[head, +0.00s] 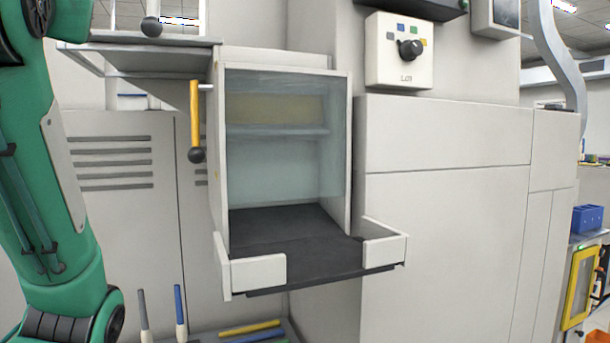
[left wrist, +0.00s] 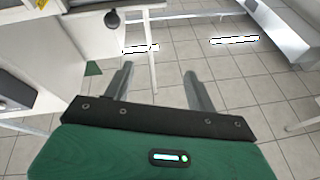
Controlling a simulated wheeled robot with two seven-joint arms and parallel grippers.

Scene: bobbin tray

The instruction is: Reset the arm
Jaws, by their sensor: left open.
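My left arm (head: 48,190) is green and comes in along the left side of the head view; its gripper is outside that view. In the left wrist view my left gripper (left wrist: 158,88) is open. Its two grey fingers stand apart with nothing between them, over a tiled floor. The right gripper is in neither view.
A machine bay (head: 285,175) with an empty dark tray (head: 300,262) projects ahead. A yellow lever (head: 195,115) with a black ball hangs at its left. A knob panel (head: 399,50) is above right. Several coloured tools (head: 250,328) lie below.

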